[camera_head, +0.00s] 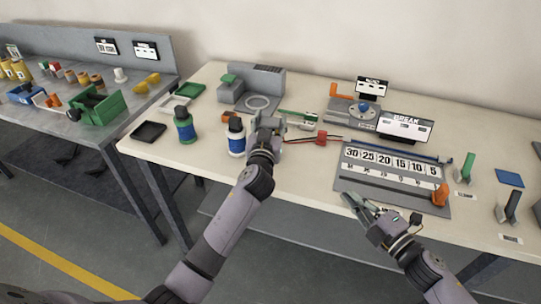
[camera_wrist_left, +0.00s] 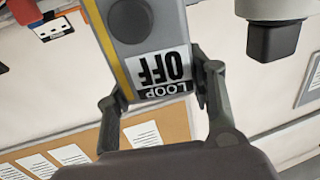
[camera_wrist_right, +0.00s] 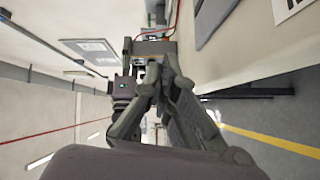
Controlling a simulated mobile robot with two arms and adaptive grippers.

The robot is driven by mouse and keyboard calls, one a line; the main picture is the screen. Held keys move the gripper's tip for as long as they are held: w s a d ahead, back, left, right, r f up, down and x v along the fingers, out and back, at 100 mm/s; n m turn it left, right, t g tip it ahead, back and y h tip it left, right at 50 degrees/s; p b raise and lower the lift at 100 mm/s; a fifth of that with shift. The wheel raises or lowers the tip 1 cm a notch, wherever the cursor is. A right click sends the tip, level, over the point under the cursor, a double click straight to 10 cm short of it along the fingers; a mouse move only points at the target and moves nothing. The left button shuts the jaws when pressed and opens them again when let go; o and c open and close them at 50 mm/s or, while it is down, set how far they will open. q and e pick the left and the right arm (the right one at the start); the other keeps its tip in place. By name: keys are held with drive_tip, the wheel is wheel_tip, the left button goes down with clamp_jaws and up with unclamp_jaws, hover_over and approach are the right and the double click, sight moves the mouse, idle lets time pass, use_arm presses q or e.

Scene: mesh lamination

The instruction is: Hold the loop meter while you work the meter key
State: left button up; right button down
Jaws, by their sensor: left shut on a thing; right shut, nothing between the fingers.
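The loop meter (camera_wrist_left: 170,45) is a grey body with a yellow edge stripe, seen close up in the left wrist view. Its label (camera_wrist_left: 163,78) reads "LOOP OFF", upside down in that view. A dark round button (camera_wrist_left: 130,20), which looks like the meter key, sits beside the label. My left gripper (camera_head: 268,124) is shut on the meter, one finger on each side, above the bench. In the head view the gripper mostly hides the meter. My right gripper (camera_head: 347,199) is shut and empty near the bench's front edge, apart from the meter; it also shows in the right wrist view (camera_wrist_right: 153,75).
A numbered board (camera_head: 390,168) with an orange block (camera_head: 440,194) lies beyond my right gripper. A "BREAK" sign (camera_head: 405,126) stands behind it. A red clip (camera_head: 321,138) lies between. Green (camera_head: 185,125) and blue-white (camera_head: 236,137) bottles stand left of my left gripper.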

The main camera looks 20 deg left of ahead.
drive_tip(key=a+r+n+g+y, duration=0.1)
drive_tip(key=a+n, duration=0.3)
drive_tip(key=a, duration=1.1)
drive_tip(key=shift+w+r+g+y, duration=0.2)
drive_tip(key=shift+r+g+y, duration=0.1)
drive_tip(key=shift+r+g, duration=0.45)
drive_tip(key=x, duration=1)
drive_tip(key=shift+r, duration=0.1)
